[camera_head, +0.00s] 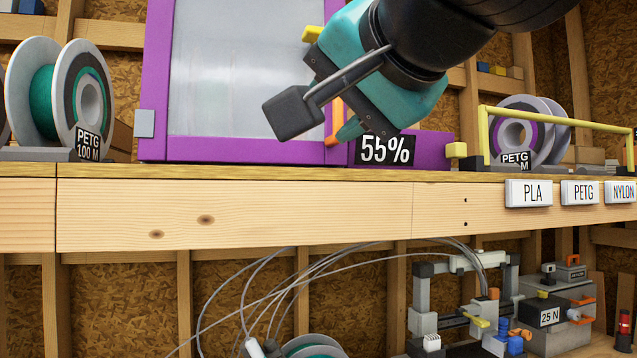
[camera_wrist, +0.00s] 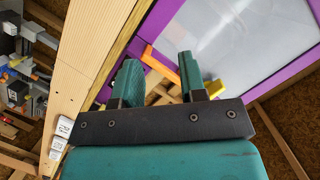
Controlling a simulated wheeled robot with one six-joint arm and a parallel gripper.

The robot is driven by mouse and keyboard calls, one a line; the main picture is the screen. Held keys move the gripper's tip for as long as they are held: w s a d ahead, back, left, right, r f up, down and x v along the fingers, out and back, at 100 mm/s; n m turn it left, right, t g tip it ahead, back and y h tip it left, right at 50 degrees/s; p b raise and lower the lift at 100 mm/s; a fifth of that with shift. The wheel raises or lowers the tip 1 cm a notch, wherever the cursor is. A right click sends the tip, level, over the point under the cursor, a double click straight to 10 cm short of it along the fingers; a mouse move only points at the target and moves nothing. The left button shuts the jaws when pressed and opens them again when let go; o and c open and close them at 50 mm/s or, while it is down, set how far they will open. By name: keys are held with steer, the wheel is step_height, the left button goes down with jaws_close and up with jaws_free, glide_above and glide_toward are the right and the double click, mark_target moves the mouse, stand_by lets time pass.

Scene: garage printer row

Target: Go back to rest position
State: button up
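My gripper (camera_head: 352,128) is teal with a black wrist and hangs in front of the purple-framed printer (camera_head: 155,80), close to its lower right corner. In the wrist view its two teal fingers (camera_wrist: 160,78) stand apart with nothing held between them. The orange handle (camera_head: 334,118) on the printer's door edge is partly behind my gripper; it also shows near the fingers in the wrist view (camera_wrist: 163,66). I cannot tell whether the fingers touch anything. The door panel looks closed.
The wooden bench edge (camera_head: 250,215) runs below my gripper. A purple 55% display (camera_head: 387,150) sits right beside the printer. A PETG spool (camera_head: 88,95) stands left, another spool behind a yellow rail (camera_head: 555,121) right. Below are loose tubes and a 25 N device (camera_head: 550,316).

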step_height(320, 180, down, 14)
steer(key=w+d+n+g+h, duration=0.2)
steer(key=d+n+g, duration=0.1)
steer(key=n+g, duration=0.1)
steer(key=s+d+f+n+g, duration=0.3)
steer(key=s+d+f+g, duration=0.2)
steer(key=f, duration=0.7)
steer(key=s+d+f+n+g+b, duration=0.1)
steer(key=s+d+f+n+g, duration=0.2)
steer(key=s+f, duration=0.6)
step_height(320, 180, down, 3)
steer(key=shift+d+f+n+g+h, duration=0.1)
steer(key=shift+d+n+g+h, duration=0.25)
steer(key=shift+d+g, duration=0.65)
